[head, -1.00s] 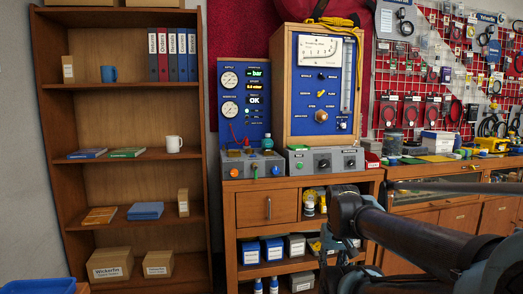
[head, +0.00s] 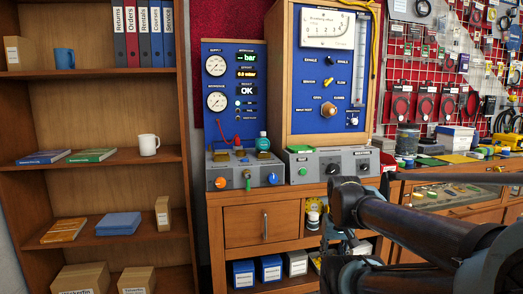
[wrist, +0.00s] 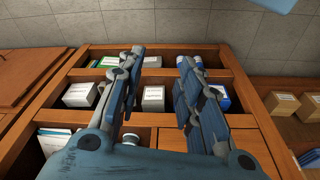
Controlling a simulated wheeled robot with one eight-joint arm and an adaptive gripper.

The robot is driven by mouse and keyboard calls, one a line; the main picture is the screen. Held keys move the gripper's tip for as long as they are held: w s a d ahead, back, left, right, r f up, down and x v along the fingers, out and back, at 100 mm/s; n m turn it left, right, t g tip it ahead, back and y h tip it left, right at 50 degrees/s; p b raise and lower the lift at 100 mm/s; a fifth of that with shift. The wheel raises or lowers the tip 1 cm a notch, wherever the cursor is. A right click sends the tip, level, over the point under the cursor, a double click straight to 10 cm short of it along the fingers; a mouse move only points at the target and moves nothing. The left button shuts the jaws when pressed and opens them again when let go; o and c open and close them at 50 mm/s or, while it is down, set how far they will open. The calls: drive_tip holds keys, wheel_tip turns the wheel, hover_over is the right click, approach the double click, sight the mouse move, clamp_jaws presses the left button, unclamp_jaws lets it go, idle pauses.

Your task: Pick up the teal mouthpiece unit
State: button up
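A small teal unit (head: 262,142), which looks like the mouthpiece unit, sits upright on the grey control box (head: 245,172) at the left of the test bench. It is near the blue gauge panel, above an orange, a green and a blue knob. My gripper (wrist: 160,75) shows in the wrist view with its two fingers apart and nothing between them. It faces the bench's lower shelves, which hold white and blue boxes. The teal unit is not visible in the wrist view. In the head view my arm is right of the unit, apart from it.
A second grey box (head: 330,163) with knobs stands right of the first, before the wooden flow-meter cabinet (head: 288,80). A bookshelf (head: 90,81) with mugs, books and cartons stands at left. A side counter with tools lies at right. Space above the left grey box's front is clear.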

drive_tip(key=shift+w+d, duration=0.2)
drive_tip(key=o, duration=0.3)
drive_tip(key=w+a+r+n+y, duration=0.1)
drive_tip(key=w+a+r+n, duration=0.4)
drive_tip(key=w+r, duration=0.9)
drive_tip(key=w+a+r+n+y, duration=0.25)
drive_tip(key=w+a+r, duration=0.55)
drive_tip(key=r, duration=1.1)
drive_tip(key=w+a+r+n, duration=0.4)
drive_tip(key=w+r, duration=1)
drive_tip(key=r, duration=0.2)
hover_over(263, 146)
drive_tip(key=w, duration=0.2)
drive_tip(key=shift+s+d+f, duration=0.1)
drive_tip(key=shift+f, duration=3.85)
drive_tip(key=shift+s+d+f, duration=0.1)
drive_tip(key=shift+f, duration=3.85)
drive_tip(key=shift+c, duration=0.2)
